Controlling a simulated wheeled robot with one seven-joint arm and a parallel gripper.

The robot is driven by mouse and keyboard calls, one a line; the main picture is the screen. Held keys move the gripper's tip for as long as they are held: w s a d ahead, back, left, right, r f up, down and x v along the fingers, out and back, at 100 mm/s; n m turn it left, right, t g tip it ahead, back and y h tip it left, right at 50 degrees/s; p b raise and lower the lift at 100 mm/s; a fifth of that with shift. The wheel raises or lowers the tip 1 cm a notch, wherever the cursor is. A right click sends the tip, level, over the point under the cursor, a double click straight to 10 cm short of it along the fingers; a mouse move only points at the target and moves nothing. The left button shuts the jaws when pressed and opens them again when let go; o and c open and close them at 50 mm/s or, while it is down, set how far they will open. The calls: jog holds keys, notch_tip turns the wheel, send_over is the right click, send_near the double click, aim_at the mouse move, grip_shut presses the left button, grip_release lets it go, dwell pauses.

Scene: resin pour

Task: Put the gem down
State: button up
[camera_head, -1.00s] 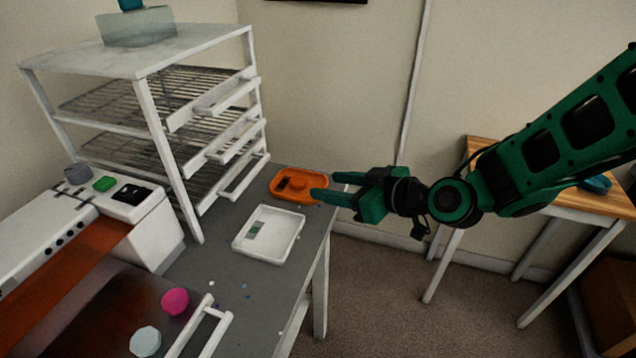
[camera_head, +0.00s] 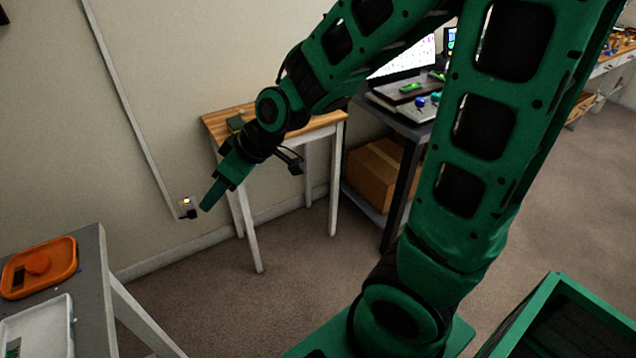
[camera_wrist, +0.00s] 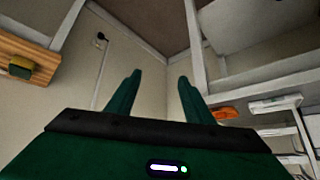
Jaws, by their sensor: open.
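An orange, gem-like piece (camera_head: 38,263) rests in an orange tray (camera_head: 68,262) on the grey bench at the lower left of the head view. The tray also shows in the wrist view (camera_wrist: 225,113); whether the piece shows there I cannot tell. My gripper (camera_head: 208,198) is to the right of the bench, apart from the tray, pointing down and left in front of the wall. In the wrist view my gripper (camera_wrist: 160,78) has its two fingers spread with nothing between them.
A white tray (camera_head: 40,325) sits beside the orange one. A small wooden-topped table (camera_head: 325,122) stands behind my gripper, with a dark green object (camera_head: 235,124) on it. A cardboard box (camera_head: 375,175) stands under the desk at right. Carpet lies open between bench and table.

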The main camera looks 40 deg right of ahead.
jog(key=s+d+m+g+h, duration=0.1)
jog(key=s+d+m, duration=0.25)
jog(key=d, duration=0.35)
jog(key=s+d+r+m+g+h, duration=0.1)
jog(key=s+d+m+h, duration=0.1)
jog(key=s+d, duration=0.3)
jog(key=s+d+m+g+h, duration=0.1)
jog(key=s+d+m, duration=0.1)
jog(key=d, duration=0.6)
jog(key=s+d+r+m+g, duration=0.1)
jog(key=s+d+m, duration=0.1)
jog(key=s, duration=0.4)
jog(key=s+d+r+m+g+h, duration=0.1)
jog(key=s+d+m, duration=0.2)
jog(key=s, duration=0.4)
jog(key=shift+d+m+g, duration=0.3)
jog(key=shift+m+g, duration=0.1)
jog(key=shift+m, duration=0.25)
jog(key=shift+w, duration=0.1)
jog(key=shift+w+f, duration=0.25)
jog(key=shift+w, duration=0.45)
jog(key=c, duration=0.4)
jog(key=shift+s, duration=0.1)
